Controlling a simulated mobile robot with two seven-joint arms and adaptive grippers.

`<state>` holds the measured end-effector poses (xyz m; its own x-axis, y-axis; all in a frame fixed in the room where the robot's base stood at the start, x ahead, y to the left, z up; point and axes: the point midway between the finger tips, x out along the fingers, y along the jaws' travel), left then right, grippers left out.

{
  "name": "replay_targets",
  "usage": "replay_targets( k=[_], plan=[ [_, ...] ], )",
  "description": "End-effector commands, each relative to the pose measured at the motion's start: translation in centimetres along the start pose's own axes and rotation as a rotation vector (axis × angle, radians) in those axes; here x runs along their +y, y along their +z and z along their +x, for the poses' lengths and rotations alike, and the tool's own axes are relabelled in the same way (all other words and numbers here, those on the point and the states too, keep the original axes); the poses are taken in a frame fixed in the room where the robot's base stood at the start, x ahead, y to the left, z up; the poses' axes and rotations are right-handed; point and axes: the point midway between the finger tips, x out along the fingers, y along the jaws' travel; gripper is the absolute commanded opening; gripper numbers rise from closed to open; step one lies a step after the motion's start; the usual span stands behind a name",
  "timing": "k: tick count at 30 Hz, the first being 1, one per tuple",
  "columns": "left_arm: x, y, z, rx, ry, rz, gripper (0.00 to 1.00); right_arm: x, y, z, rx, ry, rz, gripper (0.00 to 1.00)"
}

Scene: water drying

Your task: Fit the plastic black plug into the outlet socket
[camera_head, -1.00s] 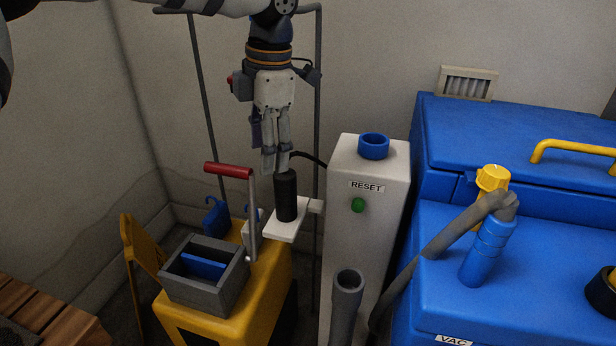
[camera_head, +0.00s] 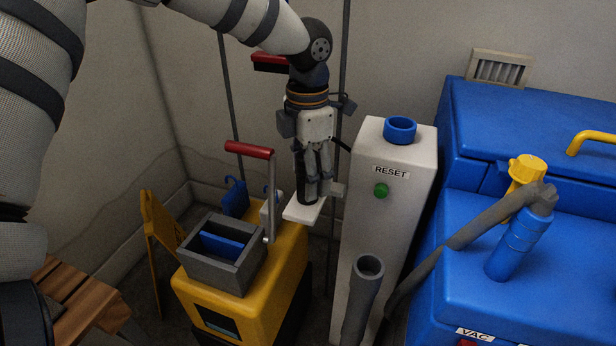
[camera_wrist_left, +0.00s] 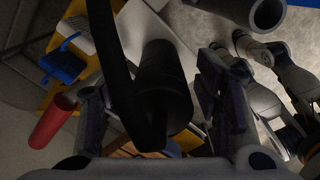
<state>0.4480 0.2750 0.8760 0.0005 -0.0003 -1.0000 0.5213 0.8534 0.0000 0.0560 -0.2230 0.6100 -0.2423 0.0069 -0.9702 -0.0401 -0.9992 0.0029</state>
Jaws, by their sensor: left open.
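The black plug (camera_head: 304,188) is a dark upright cylinder on a small white shelf (camera_head: 303,213) on the left side of the white post. My left gripper (camera_head: 315,192) points down at the plug, open, with its fingers around it and partly hiding it. In the left wrist view the plug (camera_wrist_left: 163,92) lies between the two spread fingers, with a dark cord crossing in front. A blue round ring (camera_head: 400,129), which looks like the socket, sits on top of the white post (camera_head: 385,215).
A yellow cart (camera_head: 250,290) with a grey bin (camera_head: 222,275) and a red-handled crank (camera_head: 249,150) stands left of the shelf. A grey tube (camera_head: 367,290) stands before the post. A blue machine (camera_head: 570,260) with a grey hose fills the right.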

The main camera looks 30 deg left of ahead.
Motion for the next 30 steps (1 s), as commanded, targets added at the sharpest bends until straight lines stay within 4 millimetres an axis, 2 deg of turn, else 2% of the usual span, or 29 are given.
replay_targets(
  k=[3,10,20,23,24,30],
  plan=[
    [0.0,0.0,-0.1,-0.001,0.001,0.000,0.58,0.0,0.0,0.0,0.001,0.000,0.000,0.00],
    [0.0,0.0,-0.1,-0.001,0.000,0.000,0.06,0.0,0.0,0.0,0.001,0.000,0.000,0.00],
    [0.0,0.1,-0.6,-0.003,0.001,0.000,0.04,0.0,-0.1,-0.1,0.003,0.000,-0.001,0.00],
    [0.1,0.1,-2.5,-0.006,0.002,0.000,0.04,0.0,-0.2,-0.3,0.008,0.000,-0.001,0.00],
    [0.1,0.1,-3.7,-0.007,0.002,0.000,0.04,0.0,-0.2,-0.4,0.011,0.000,-0.001,0.00],
    [-4.9,-0.8,-9.8,-0.013,0.007,0.005,0.04,-0.1,-1.3,-2.1,0.065,-0.003,-0.001,0.00]
  ],
)
